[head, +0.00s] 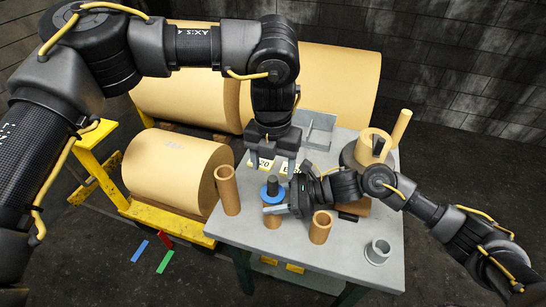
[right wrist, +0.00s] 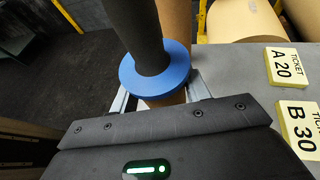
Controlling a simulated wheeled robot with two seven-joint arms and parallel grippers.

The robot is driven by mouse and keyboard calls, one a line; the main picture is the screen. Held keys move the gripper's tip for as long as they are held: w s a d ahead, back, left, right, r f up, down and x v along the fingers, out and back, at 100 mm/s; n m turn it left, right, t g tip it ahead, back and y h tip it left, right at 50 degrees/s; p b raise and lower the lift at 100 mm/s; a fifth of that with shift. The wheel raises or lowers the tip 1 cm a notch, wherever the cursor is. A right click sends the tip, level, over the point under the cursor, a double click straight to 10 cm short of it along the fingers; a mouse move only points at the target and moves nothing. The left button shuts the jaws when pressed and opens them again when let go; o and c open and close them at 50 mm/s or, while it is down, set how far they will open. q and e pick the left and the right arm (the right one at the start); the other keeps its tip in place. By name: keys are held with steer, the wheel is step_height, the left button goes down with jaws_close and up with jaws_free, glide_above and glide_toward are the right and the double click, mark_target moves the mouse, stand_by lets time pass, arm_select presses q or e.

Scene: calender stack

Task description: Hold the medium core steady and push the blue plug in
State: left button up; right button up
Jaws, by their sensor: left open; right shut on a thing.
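The blue plug (head: 263,193) is a blue disc with a dark upright stem.
A tall brown core (head: 228,191) stands close left, a shorter core (head: 320,228) to the right. A grey cup (head: 378,252) stands at the front right of the table (head: 345,270). Ticket blocks (right wrist: 291,66) and a metal bracket (head: 318,128) lie behind.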

steer(key=o, duration=1.1)
steer(key=shift+c, duration=0.2)
steer(key=v, duration=1.2)
